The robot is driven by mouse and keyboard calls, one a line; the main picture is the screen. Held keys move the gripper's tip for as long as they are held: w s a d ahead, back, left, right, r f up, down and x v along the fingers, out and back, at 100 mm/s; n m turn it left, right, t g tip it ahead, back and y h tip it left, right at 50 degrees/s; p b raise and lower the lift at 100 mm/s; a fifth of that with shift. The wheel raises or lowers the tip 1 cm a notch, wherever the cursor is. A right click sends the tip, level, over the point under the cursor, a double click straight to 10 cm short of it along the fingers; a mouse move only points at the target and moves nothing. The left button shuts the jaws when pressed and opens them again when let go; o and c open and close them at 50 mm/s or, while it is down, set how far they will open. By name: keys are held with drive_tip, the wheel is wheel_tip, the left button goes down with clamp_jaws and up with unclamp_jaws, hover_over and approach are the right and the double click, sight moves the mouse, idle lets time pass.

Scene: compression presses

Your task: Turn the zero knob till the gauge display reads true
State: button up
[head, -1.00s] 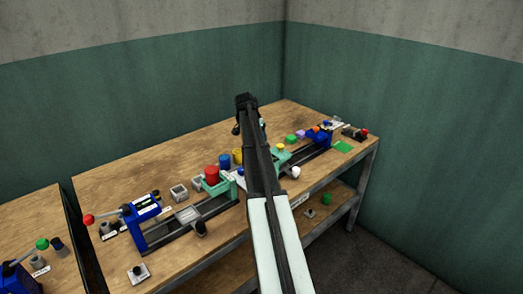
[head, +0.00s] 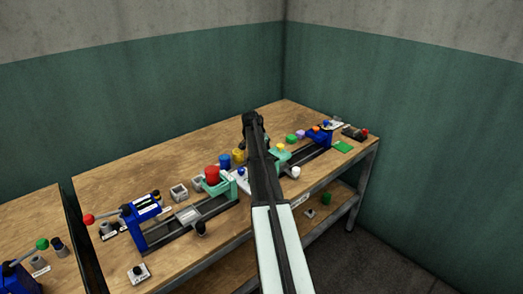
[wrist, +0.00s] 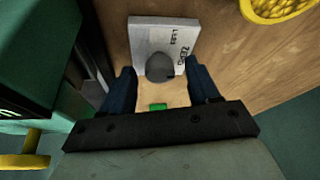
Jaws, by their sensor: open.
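The zero knob (wrist: 160,68) is a round grey knob on a pale plate (wrist: 150,30) lettered ZERO in the wrist view. My gripper (wrist: 158,75) is open, with one dark blue finger on each side of the knob as seen from the wrist. I cannot tell whether either finger touches it. A small green patch (wrist: 158,106) shows between the finger bases. In the head view my arm hides the knob, and my gripper (head: 250,120) is seen only from behind. I cannot make out a gauge display reading in either view.
A teal block (wrist: 35,50) stands close on the left in the wrist view, and a yellow container (wrist: 278,8) is at upper right.

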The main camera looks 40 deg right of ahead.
drive_tip(key=shift+c, duration=0.2)
drive_tip(key=c, duration=1)
drive_tip(key=shift+s+n+t+y, duration=0.15)
drive_tip(key=shift+n+t+y, duration=0.25)
drive_tip(key=shift+n, duration=1.1)
drive_tip(key=o, duration=1)
drive_tip(key=shift+o, duration=0.2)
drive_tip(key=v, duration=1.3)
drive_tip(key=shift+s+a+r, duration=0.2)
drive_tip(key=shift+a+r, duration=0.05)
drive_tip(key=shift+r, duration=0.05)
